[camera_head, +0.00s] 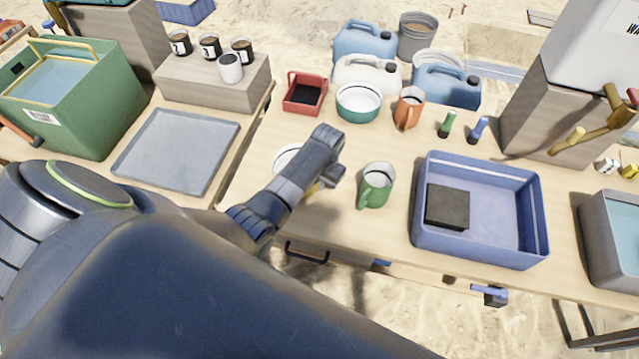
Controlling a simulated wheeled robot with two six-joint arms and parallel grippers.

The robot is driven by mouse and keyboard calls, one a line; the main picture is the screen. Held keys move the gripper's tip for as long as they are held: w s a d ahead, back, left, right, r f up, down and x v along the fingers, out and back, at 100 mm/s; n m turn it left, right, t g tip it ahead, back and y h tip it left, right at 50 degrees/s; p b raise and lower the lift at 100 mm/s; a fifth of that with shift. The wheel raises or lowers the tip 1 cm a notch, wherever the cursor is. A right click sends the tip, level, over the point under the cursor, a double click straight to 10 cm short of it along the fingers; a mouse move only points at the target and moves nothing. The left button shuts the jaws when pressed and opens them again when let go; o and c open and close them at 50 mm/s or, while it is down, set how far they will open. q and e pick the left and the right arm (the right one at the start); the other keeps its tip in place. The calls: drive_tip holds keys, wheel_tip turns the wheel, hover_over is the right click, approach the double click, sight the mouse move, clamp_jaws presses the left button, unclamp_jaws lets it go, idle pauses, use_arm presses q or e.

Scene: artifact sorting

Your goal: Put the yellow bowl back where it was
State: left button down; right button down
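My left arm reaches in from the lower left, and its gripper (325,176) is low over the middle of the wooden table. The wrist and arm hide most of the fingers, so I cannot see whether they are open or shut. A small yellow patch (331,178) shows under the wrist; it may be part of the yellow bowl, but too little is visible to be sure. A white round dish (284,157) lies just left of the wrist, partly covered by it. My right gripper is not in view.
A green mug (376,186) stands close right of the gripper. A blue crate (480,252) holding a black block (447,207) is farther right. Behind are a white-and-green bowl (359,103), a red tray (304,93) and an orange mug (409,108). A grey tray (176,150) lies left.

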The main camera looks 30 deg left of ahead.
use_arm(q)
drive_tip(key=shift+f, duration=0.85)
drive_tip(key=shift+f, duration=0.1)
drive_tip(key=c, duration=1.7)
unclamp_jaws()
drive_tip(key=r, duration=0.4)
drive_tip(key=d+r, duration=0.1)
drive_tip(key=r, duration=0.3)
drive_tip(key=r+p, duration=0.1)
drive_tip(key=r, duration=0.3)
drive_tip(key=shift+d+r, duration=0.15)
